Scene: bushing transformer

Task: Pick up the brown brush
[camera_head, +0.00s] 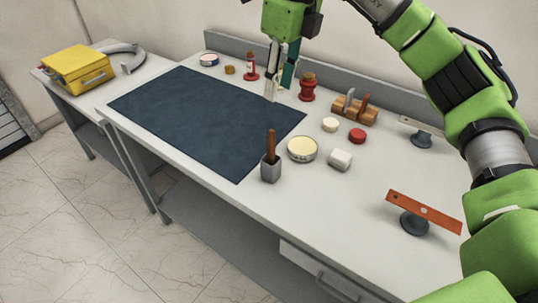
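A brown handle, which looks like the brown brush (270,142), stands upright in a small grey square holder (270,172) near the front edge of the table. Its lower part is hidden in the holder. My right gripper (272,92) points down at the back of the table, behind the brush and apart from it, near the back right part of the dark mat. Its pale fingers look close together, and a teal piece (291,65) shows beside them. I cannot tell whether the fingers are open or shut. My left gripper is not in view.
A dark mat (200,120) covers the table's left part. Near the brush are a cream tin (302,149) and a white block (340,159). Red bushings (307,88), a wooden rack (355,109) and an orange bar on a stand (424,211) stand around. A yellow toolbox (78,69) is far left.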

